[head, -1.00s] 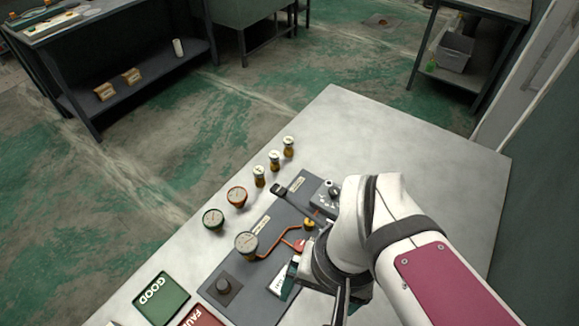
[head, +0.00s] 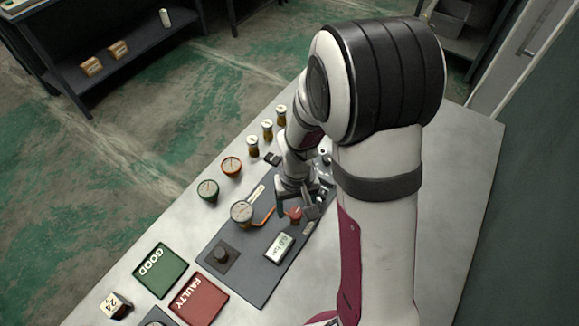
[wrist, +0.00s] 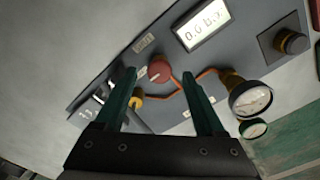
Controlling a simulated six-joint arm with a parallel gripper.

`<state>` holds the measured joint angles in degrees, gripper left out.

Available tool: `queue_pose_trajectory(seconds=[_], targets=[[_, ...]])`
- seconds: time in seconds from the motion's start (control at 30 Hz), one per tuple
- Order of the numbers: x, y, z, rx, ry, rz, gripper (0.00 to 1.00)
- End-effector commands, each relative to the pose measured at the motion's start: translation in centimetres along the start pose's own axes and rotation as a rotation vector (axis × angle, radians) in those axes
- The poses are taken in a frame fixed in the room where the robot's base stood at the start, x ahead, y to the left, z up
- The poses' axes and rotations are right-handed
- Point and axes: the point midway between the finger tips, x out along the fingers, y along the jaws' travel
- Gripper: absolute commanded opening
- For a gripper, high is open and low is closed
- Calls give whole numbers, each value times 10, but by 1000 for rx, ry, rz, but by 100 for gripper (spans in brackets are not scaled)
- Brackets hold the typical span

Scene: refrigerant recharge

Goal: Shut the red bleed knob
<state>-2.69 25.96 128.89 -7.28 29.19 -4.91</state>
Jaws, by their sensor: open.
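The red bleed knob (head: 295,214) is on the dark grey panel (head: 262,279), beside an orange pipe (head: 264,217). In the wrist view the round red knob (wrist: 160,70) shows a pale mark on its face and lies between the fingertips as seen from there. My gripper (head: 297,209) is over the panel at the knob, with its dark green fingers apart and nothing held. In the wrist view my gripper (wrist: 158,77) shows a gap on both sides of the knob. I cannot tell how far the tips are above the panel.
A display (wrist: 202,24) reading about 0.6 bar, a pressure gauge (wrist: 250,98), a brass fitting (wrist: 136,101) and a black knob (wrist: 292,42) surround the red knob. A green GOOD tray (head: 160,270) and red FAULTY tray (head: 200,297) lie at the front left.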

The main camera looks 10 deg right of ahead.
Motion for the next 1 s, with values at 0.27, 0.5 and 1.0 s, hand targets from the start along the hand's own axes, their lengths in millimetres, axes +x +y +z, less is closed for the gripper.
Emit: queue_pose_trajectory(seconds=[0.27, 0.5, 1.0], targets=[[15, 0, 0, 1, 1, 0, 72], [15, 0, 0, 0, 1, 0, 56], [14, 0, 0, 4, 2, -1, 0]])
